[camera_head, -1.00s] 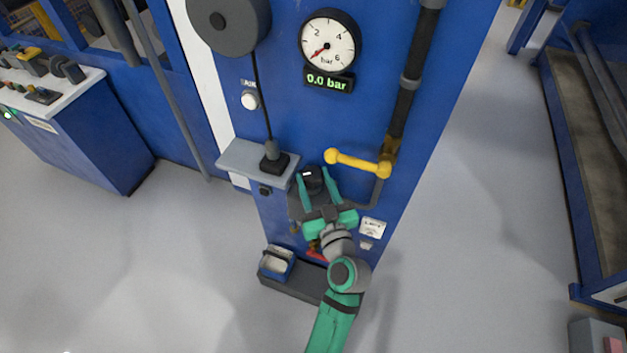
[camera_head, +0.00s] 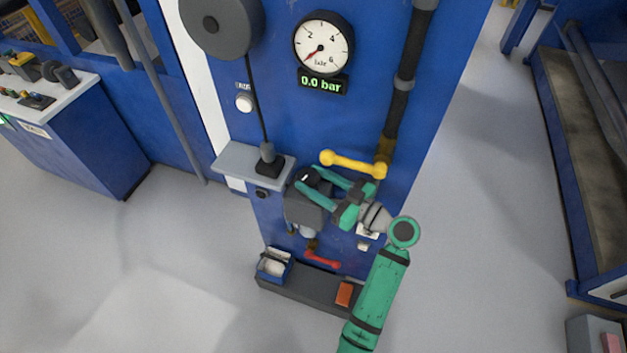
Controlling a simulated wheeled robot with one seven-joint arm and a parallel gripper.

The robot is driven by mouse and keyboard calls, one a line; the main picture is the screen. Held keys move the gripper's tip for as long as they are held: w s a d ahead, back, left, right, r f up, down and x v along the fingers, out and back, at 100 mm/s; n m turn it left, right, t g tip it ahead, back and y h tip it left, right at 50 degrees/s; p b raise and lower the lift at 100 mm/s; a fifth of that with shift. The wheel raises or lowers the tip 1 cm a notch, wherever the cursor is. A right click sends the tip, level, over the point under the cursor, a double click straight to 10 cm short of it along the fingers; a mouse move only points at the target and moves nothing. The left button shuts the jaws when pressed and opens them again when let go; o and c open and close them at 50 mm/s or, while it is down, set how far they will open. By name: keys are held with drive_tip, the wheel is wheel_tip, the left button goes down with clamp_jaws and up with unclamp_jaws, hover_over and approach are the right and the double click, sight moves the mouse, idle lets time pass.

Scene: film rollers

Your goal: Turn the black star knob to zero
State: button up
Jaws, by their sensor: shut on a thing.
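The black star knob (camera_head: 306,177) sits on top of a grey regulator body (camera_head: 305,208) on the blue panel, with a small white mark on it. My green gripper (camera_head: 314,181) comes in from the right, with its two fingers on either side of the knob, shut on it. The fingers partly hide the knob, so its exact turn cannot be read from it. The dial gauge (camera_head: 323,43) has its red needle at the low end. The green display (camera_head: 321,85) below it reads 0.0 bar.
A yellow lever (camera_head: 352,164) on a dark pipe lies just above my gripper. A grey shelf (camera_head: 236,160) with a black weight (camera_head: 269,164) is to the left. A red lever (camera_head: 322,259) and a blue box (camera_head: 273,264) are below. Open floor lies on both sides.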

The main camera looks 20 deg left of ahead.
drive_tip(key=shift+f+g, duration=0.1)
drive_tip(key=shift+g, duration=0.2)
drive_tip(key=o, duration=0.8)
drive_tip(key=shift+w, duration=0.1)
drive_tip(key=shift+a, duration=0.1)
drive_tip(key=v, duration=1.1)
drive_tip(key=shift+a, duration=0.1)
drive_tip(key=shift+f, duration=0.1)
